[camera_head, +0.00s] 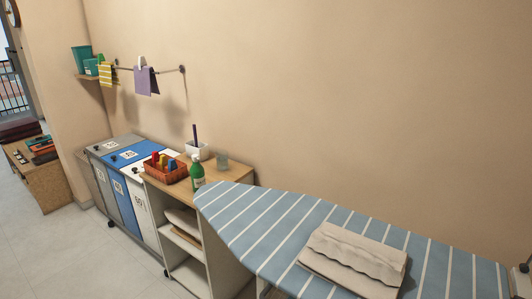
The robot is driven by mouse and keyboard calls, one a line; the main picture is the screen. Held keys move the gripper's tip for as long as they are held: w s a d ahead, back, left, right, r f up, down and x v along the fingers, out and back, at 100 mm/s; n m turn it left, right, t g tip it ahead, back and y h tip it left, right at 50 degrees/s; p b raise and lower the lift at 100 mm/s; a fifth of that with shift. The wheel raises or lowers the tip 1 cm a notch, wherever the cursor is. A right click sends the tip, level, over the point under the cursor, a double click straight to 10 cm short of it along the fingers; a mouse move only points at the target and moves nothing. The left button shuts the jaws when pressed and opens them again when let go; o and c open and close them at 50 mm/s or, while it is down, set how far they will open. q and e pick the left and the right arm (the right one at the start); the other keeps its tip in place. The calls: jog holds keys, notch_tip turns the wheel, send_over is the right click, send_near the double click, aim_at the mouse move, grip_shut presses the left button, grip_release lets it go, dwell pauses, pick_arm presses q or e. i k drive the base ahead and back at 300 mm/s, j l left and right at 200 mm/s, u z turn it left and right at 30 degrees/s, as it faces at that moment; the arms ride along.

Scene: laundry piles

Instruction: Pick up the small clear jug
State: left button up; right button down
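A small clear jug (222,158) stands upright on the wooden top of a low cabinet (229,173), near the wall. It is small and see-through, so its handle and spout cannot be made out. A green bottle (197,174) stands in front of it to the left. A white container (204,152) with a dark upright stick is just left of it. Neither of my grippers shows in the head view.
An orange basket (166,172) of coloured items sits on the cabinet's left part. A striped ironing board (262,222) with folded beige cloth (353,258) extends to the right. Laundry bins (125,185) stand left. Floor at lower left is clear.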

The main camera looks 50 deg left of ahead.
aim_at(222, 161)
jog(key=k+j+z, duration=0.1)
jog(key=j, duration=0.3)
jog(key=j+z, duration=0.1)
jog(key=j, duration=0.3)
jog(key=k+j, duration=0.15)
jog(key=j, duration=0.2)
jog(key=k+j+z, duration=0.15)
jog(key=j, duration=0.25)
jog(key=k+j+z, duration=0.1)
jog(key=j, duration=0.3)
jog(key=k+j+z, duration=0.1)
jog(key=j, duration=0.25)
